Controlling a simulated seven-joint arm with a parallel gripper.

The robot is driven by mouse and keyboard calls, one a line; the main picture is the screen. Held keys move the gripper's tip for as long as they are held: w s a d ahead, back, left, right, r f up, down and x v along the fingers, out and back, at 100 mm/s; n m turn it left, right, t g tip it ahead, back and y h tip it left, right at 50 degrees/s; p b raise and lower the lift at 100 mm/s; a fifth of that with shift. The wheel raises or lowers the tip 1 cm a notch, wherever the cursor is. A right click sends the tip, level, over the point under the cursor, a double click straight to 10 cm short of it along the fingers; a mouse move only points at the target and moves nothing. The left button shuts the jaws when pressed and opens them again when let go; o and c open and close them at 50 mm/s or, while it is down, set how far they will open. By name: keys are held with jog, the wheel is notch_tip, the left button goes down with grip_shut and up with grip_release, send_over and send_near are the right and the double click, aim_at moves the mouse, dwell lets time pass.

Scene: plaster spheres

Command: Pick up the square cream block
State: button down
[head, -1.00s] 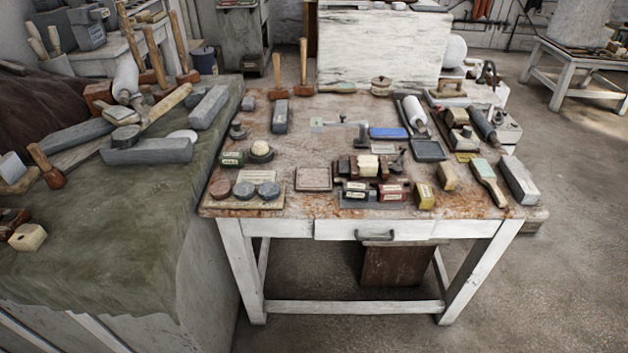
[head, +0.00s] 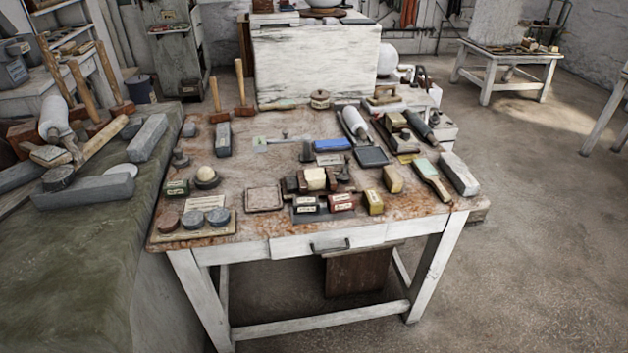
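A small squarish cream block (head: 315,179) sits near the middle of the worktable (head: 235,245), in a cluster of dark brown blocks. The dark blocks stand close on both sides of it, and I cannot tell whether they touch it. Its top and front face show. My gripper is not in view.
Labelled blocks (head: 341,202) stand just in front of the cluster, with a yellow block (head: 373,202) to the right. A blue block (head: 332,145) lies behind. Round discs on a board (head: 193,223) are at front left. Upright mallets (head: 240,90) stand at the back left.

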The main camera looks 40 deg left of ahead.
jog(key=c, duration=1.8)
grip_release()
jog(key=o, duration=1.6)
